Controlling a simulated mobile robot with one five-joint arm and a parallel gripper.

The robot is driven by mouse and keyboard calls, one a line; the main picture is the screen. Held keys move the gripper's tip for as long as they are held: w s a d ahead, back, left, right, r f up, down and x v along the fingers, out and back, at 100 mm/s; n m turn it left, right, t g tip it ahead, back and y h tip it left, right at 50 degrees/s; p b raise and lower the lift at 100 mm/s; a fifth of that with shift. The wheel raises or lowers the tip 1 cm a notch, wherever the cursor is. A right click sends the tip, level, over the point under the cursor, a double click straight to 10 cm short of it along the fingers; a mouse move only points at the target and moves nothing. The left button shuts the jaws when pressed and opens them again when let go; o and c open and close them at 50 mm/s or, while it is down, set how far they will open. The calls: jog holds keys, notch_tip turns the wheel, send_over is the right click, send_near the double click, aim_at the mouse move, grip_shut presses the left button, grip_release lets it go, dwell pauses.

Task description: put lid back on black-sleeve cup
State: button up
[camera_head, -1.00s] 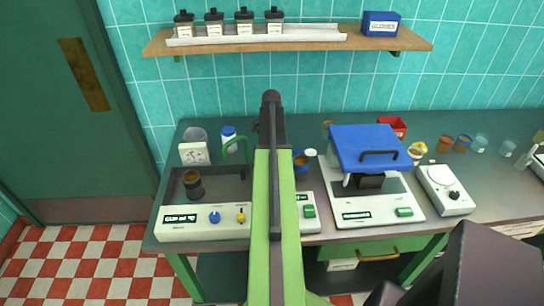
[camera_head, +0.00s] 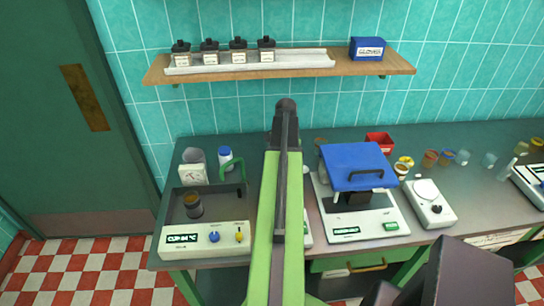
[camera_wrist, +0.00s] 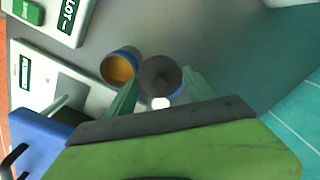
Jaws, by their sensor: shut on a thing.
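The black-sleeve cup (camera_head: 193,205) stands upright and open, with brown contents, on the left hot plate (camera_head: 215,241) in the head view. In the wrist view, my gripper (camera_wrist: 160,85) is shut on a dark round lid (camera_wrist: 158,74) with a small knob. A blue-sleeved cup (camera_wrist: 121,66) with orange-brown contents stands beside the lid there; I cannot tell how far below it is. In the head view my arm's dark end (camera_head: 286,112) is right of the black-sleeve cup, and the fingers and lid are hidden.
A blue-hooded machine (camera_head: 352,165) stands to the right. Several small cups line the back right.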

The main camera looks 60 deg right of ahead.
jog(key=shift+s+r+p, duration=0.3)
jog(key=shift+s+r, duration=0.2)
jog(key=shift+s, duration=0.35)
jog(key=shift+s+r+p, duration=0.3)
jog(key=shift+s+r, duration=0.2)
jog(key=shift+s, duration=0.3)
